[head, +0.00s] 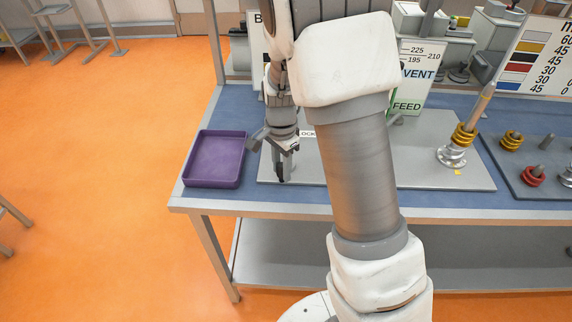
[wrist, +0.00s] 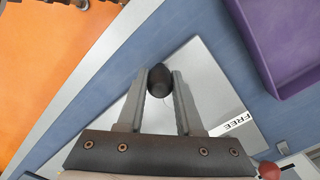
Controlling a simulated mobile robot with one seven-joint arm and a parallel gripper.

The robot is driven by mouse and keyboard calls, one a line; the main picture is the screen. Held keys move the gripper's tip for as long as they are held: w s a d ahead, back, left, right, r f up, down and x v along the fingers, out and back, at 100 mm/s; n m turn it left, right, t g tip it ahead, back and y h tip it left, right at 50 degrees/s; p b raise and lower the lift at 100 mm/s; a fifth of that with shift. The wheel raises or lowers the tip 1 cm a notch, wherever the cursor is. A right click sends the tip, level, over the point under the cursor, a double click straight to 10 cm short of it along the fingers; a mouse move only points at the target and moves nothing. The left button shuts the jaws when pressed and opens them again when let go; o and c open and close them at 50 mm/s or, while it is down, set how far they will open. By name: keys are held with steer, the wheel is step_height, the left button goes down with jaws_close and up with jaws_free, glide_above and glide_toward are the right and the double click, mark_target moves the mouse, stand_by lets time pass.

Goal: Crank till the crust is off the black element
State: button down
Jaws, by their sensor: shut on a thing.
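My gripper (head: 281,172) points down over the left end of the grey plate (head: 440,178). In the wrist view its two fingers (wrist: 159,95) close on a dark rounded knob (wrist: 159,76), which looks like a crank handle's grip. The rest of the crank is hidden under the gripper. I cannot make out a black element or its crust, as my arm covers the middle of the bench.
A purple tray (head: 216,158) stands left of the plate on the blue bench; it also shows in the wrist view (wrist: 262,45). At right, yellow rings (head: 464,136) sit on an upright rod. Beyond are a ring board (head: 520,178) and a colour chart (head: 540,58).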

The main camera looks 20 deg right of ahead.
steer(key=shift+w+a+m, duration=0.15)
steer(key=shift+m, duration=0.25)
stand_by(0.3)
steer(key=c, duration=0.6)
jaws_free()
steer(key=shift+r, duration=0.1)
step_height(320, 180, up, 17)
steer(key=shift+r+p, duration=0.15)
steer(key=shift+p, duration=0.75)
